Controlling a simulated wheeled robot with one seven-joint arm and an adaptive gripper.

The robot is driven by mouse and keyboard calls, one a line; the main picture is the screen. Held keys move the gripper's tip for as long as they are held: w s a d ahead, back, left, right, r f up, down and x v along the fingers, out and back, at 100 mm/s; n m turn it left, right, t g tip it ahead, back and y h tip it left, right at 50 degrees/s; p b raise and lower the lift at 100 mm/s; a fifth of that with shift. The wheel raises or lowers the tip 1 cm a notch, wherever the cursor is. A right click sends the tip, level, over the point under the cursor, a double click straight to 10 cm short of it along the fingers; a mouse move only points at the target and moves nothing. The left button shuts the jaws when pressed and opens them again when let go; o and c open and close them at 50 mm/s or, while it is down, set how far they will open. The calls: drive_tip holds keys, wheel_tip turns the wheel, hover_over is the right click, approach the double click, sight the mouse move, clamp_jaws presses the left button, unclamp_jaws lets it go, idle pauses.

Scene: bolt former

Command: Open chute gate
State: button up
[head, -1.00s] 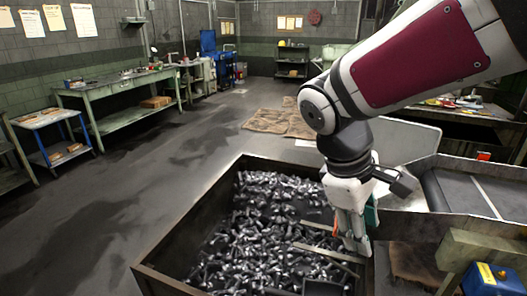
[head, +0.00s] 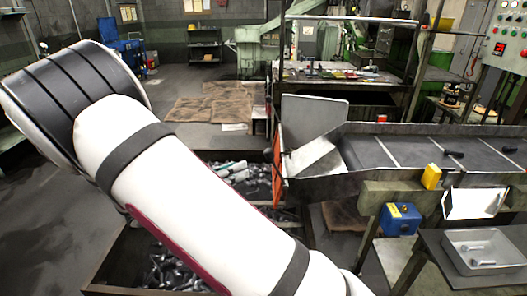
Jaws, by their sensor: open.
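The chute (head: 322,158) is a sloped metal channel at the left end of the conveyor, above the bolt bin (head: 103,270). An upright orange-red plate (head: 279,170), apparently the chute gate, stands across its bin-side end. A grey plate (head: 313,117) rises behind the chute. My white arm crosses the lower left of the view and covers much of the bin. A small white and teal part, apparently of my gripper (head: 232,168), shows past the arm over the bolts, left of the orange-red plate. My gripper is open; the rest of it is hidden.
The conveyor (head: 420,152) runs right with a few dark bolts. A yellow block (head: 431,176) is on its near side, above a blue box (head: 400,219). A metal tray (head: 482,251) holds bolts at lower right. Cardboard (head: 215,108) lies on the floor behind.

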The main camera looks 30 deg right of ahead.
sight(265, 154)
drive_tip(key=shift+n, duration=0.3)
drive_tip(key=d, duration=0.4)
drive_tip(key=w+d+p, duration=0.1)
drive_tip(key=d, duration=0.3)
drive_tip(key=w+d+p, duration=0.1)
drive_tip(key=d, duration=0.4)
drive_tip(key=shift+w+d+f, duration=0.1)
drive_tip(key=shift+w, duration=0.1)
drive_tip(key=shift+c, duration=0.5)
clamp_jaws()
